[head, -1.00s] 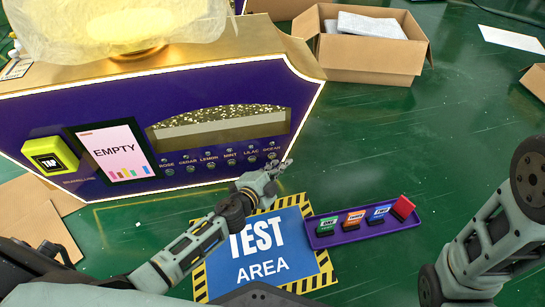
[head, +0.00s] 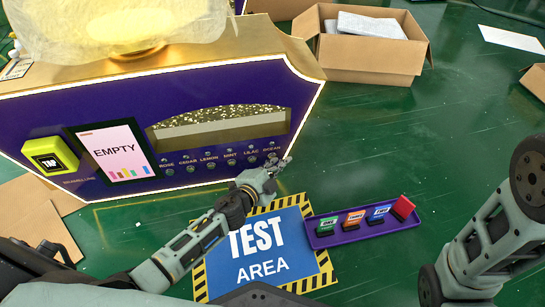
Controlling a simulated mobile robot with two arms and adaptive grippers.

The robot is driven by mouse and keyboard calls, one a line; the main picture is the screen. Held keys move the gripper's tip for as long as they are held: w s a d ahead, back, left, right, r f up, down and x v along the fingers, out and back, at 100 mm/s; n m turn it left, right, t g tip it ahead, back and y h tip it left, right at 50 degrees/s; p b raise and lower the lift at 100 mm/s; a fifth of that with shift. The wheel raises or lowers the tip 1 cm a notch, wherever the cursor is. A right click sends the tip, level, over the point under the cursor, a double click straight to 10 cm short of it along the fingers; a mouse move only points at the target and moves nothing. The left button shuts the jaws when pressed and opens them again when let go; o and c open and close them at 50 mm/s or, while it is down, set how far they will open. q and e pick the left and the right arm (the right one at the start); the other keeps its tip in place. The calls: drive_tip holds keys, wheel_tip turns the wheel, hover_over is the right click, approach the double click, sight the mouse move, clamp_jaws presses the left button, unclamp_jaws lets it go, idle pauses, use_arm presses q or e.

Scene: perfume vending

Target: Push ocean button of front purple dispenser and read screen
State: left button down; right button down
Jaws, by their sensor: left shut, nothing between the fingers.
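The purple dispenser (head: 100,108) with gold trim and a lit edge stands at the upper left. Its screen (head: 113,151) reads "EMPTY" above several coloured bars. A row of small round buttons runs under the labels ROSE, CEDAR, LEMON, MINT, LILAC and OCEAN. The OCEAN label (head: 271,150) is at the right end of the row. My left gripper (head: 284,163) is shut and empty, with its tips at the ocean button, which they partly hide. I cannot tell whether they touch it. My right gripper is out of view; only its arm shows at the right.
A yellow TAP block (head: 50,156) is on the dispenser's left front. A blue TEST AREA mat (head: 262,268) lies in front. A purple tray (head: 325,241) holds several coloured blocks. An open cardboard box (head: 372,66) stands behind.

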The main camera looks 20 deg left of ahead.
use_arm(q)
drive_tip(key=shift+w+a, duration=0.25)
drive_tip(key=shift+w, duration=0.15)
idle(0.6)
drive_tip(key=shift+s, duration=0.1)
drive_tip(key=shift+s+d, duration=0.45)
drive_tip(key=shift+s, duration=0.25)
